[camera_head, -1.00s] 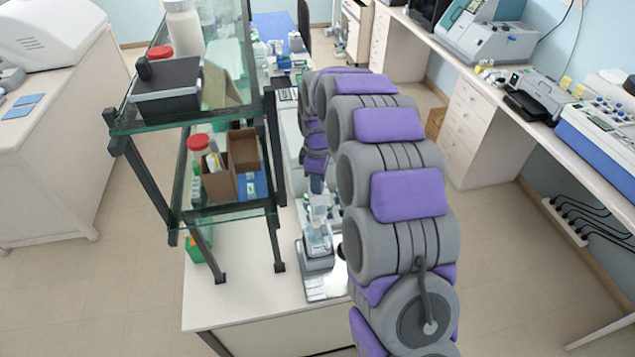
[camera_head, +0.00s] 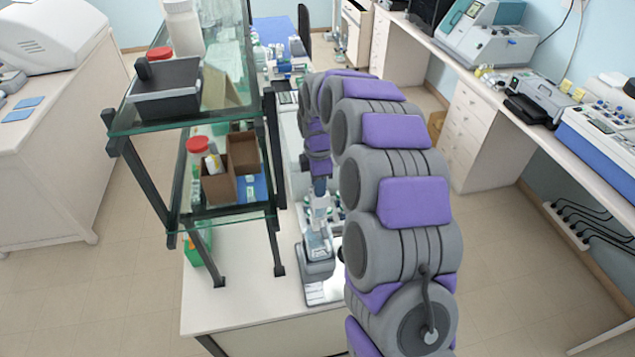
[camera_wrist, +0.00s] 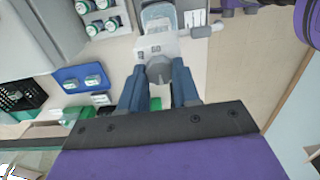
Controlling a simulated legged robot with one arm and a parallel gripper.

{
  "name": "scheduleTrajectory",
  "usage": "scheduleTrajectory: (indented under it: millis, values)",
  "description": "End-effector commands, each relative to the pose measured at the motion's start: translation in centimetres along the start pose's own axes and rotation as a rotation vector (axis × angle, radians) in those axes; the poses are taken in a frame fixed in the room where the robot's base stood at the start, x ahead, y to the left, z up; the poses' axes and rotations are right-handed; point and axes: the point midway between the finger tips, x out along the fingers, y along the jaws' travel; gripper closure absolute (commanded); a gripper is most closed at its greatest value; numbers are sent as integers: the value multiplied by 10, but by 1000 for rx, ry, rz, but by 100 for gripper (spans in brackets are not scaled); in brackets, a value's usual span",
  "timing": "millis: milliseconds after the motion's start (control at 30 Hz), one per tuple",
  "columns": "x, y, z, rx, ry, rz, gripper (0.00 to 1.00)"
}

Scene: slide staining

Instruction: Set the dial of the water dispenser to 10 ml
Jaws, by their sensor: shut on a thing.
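The water dispenser (camera_wrist: 157,48) shows at the top middle of the wrist view as a pale grey body with small markings. Its dark grey dial (camera_wrist: 158,72) sits between the two blue fingers of my gripper (camera_wrist: 158,88). My gripper is shut on the dial; the dial's setting cannot be read. In the head view, my gripper (camera_head: 320,187) points down at the dispenser (camera_head: 318,240), which stands on the white bench beside the shelf. My arm hides part of that area.
A glass shelf rack (camera_head: 195,215) with boxes and bottles stands left of the dispenser. In the wrist view, a blue tray (camera_wrist: 82,78) with small jars and a black basket (camera_wrist: 20,93) lie to the left.

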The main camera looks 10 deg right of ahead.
Motion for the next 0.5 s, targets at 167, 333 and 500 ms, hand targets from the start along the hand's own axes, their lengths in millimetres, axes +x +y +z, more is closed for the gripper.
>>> scheduleTrajectory:
  millis: [167,333,500]
  values:
    - [0,0,0,0,0,1,99]
    - [0,0,0,0,0,1,60]
    - [0,0,0,1,0,1,44]
